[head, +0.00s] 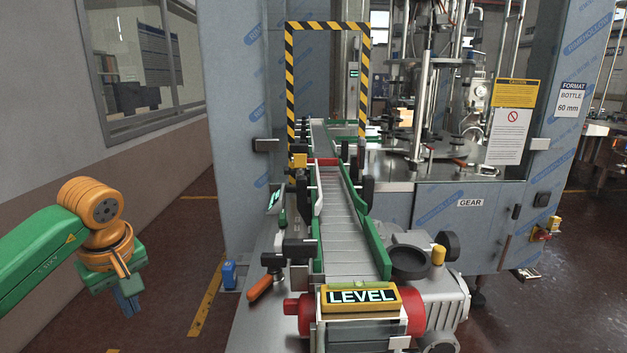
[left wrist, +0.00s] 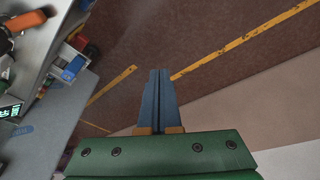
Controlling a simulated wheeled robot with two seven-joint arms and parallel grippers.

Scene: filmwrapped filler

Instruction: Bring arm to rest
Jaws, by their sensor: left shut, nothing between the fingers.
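My left arm, green with orange joints, comes in from the left in the head view. My left gripper (head: 128,303) hangs over the open floor, left of the conveyor machine and touching nothing. In the left wrist view its blue fingers (left wrist: 158,98) lie together, shut and empty, over the brown floor. My right gripper is in neither view.
A conveyor (head: 345,220) with green guides runs away from me, with a LEVEL sign (head: 360,297) at its near end. A wall with a window (head: 140,60) stands at left. Floor between is clear.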

